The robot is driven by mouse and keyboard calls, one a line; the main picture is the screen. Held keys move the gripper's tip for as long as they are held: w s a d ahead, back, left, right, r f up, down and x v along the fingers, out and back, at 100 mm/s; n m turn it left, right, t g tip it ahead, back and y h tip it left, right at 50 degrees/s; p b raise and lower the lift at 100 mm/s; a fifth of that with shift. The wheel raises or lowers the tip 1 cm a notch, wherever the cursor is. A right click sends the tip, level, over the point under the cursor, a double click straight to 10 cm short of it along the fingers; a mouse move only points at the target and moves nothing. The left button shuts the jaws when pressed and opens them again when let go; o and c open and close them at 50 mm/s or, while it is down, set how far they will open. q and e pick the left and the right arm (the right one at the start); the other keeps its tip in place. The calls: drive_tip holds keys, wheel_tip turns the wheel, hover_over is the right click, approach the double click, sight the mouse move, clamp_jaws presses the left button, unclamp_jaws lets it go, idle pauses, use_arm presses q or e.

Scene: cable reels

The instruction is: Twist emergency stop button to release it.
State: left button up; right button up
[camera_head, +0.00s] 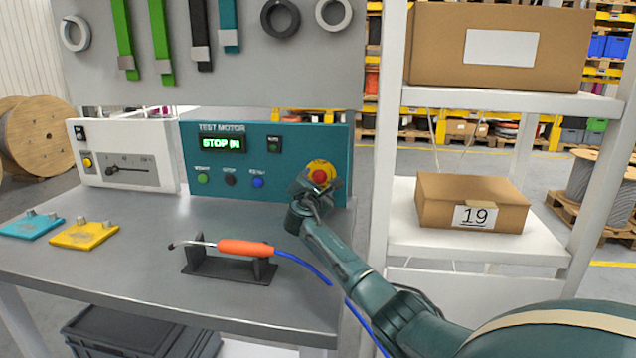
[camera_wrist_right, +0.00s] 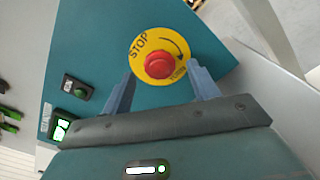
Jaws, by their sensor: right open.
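The emergency stop button (camera_head: 320,176) is a red knob on a yellow disc at the right end of the teal test motor box (camera_head: 310,141). The box's green display (camera_head: 221,144) reads "STOP IN". My right gripper (camera_head: 322,186) is just in front of the button and slightly below it. In the right wrist view the red button (camera_wrist_right: 159,64) on its yellow disc shows ahead, between and beyond the two fingertips (camera_wrist_right: 160,80). The right gripper is open, and the fingers look apart from the button. My left gripper is out of view.
A soldering iron with an orange handle (camera_head: 246,247) rests on a dark stand on the grey table (camera_head: 130,283); its blue cable runs under my right arm. A white meter box (camera_head: 122,153) stands left. A shelf post (camera_head: 384,130) rises close on the right.

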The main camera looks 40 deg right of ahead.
drive_tip(key=shift+x, duration=1.05)
drive_tip(key=shift+c, duration=0.4)
drive_tip(key=c, duration=0.9)
